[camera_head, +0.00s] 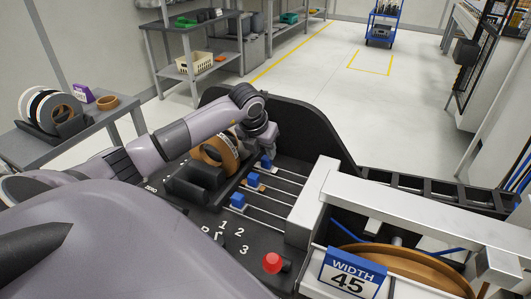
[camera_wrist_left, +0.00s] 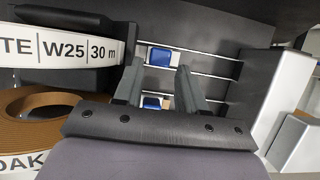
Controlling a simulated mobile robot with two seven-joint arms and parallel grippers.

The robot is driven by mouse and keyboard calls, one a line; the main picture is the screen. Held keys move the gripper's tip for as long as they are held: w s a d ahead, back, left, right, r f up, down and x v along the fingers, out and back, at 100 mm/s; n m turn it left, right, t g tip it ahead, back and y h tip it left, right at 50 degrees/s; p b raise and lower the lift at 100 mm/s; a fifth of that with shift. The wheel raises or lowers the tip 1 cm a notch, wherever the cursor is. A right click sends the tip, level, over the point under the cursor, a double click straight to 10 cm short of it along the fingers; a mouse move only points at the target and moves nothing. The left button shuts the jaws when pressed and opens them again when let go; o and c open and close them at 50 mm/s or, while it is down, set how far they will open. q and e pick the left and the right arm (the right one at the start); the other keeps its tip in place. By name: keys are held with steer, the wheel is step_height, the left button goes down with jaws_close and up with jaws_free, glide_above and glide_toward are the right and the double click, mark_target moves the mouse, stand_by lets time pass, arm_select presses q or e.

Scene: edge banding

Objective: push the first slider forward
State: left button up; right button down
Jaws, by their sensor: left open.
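Several blue-capped sliders sit on thin rails of the dark machine panel in the head view: a far one (camera_head: 266,163), a middle one (camera_head: 253,179) and a near one (camera_head: 238,201). My left gripper (camera_head: 268,148) is over the far slider, partly hiding it. In the left wrist view my left gripper (camera_wrist_left: 158,68) is open, its two fingers spread. One blue slider (camera_wrist_left: 160,57) shows in the space between the fingertips. Another blue slider (camera_wrist_left: 152,102) shows lower, partly hidden by the gripper body. Contact cannot be told. My right gripper is not seen.
A brown edge-band roll (camera_head: 214,152) stands beside the rails on the left. A white metal block (camera_head: 312,203) bounds the rails on the right. A red button (camera_head: 272,263) and the numbers 1, 2, 3 are near the front. A side table (camera_head: 60,150) holds more rolls.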

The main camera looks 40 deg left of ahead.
mark_target(266, 158)
arm_select(q)
steer(key=shift+x, duration=2)
steer(key=shift+c, duration=0.3)
jaws_close()
steer(key=shift+w, duration=0.1)
